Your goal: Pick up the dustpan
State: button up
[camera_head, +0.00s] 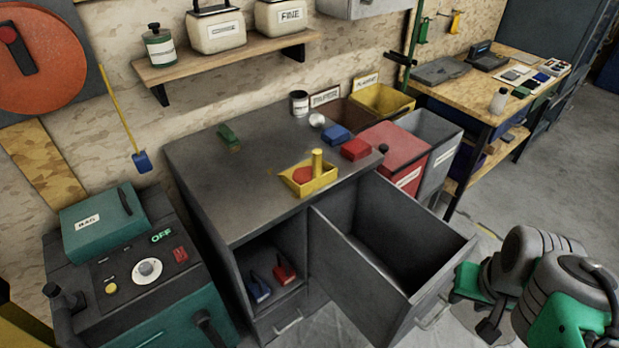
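A yellow tray-like piece (318,184) with an upright yellow post lies on the grey cabinet top, near its front edge. It looks most like a dustpan, but I cannot be sure. A red patch shows inside it. A blue tool (258,289) and a red tool (285,270) sit in the open compartment below; their shape is too small to tell. A blue-ended tool (142,162) with a long yellow handle is against the wall. I make out no gripper in the head view.
The grey cabinet (215,180) has a pulled-out drawer or open door (375,270) in front. A green machine (150,285) stands at left, bins (395,155) at right. Grey-green rounded bodies (540,265) fill the lower right; I cannot tell what they are. Floor is clear farther right.

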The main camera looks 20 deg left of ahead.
aim_at(307, 177)
jog(key=z, duration=0.25)
jog(key=i, duration=0.45)
jog(key=u, duration=2.8)
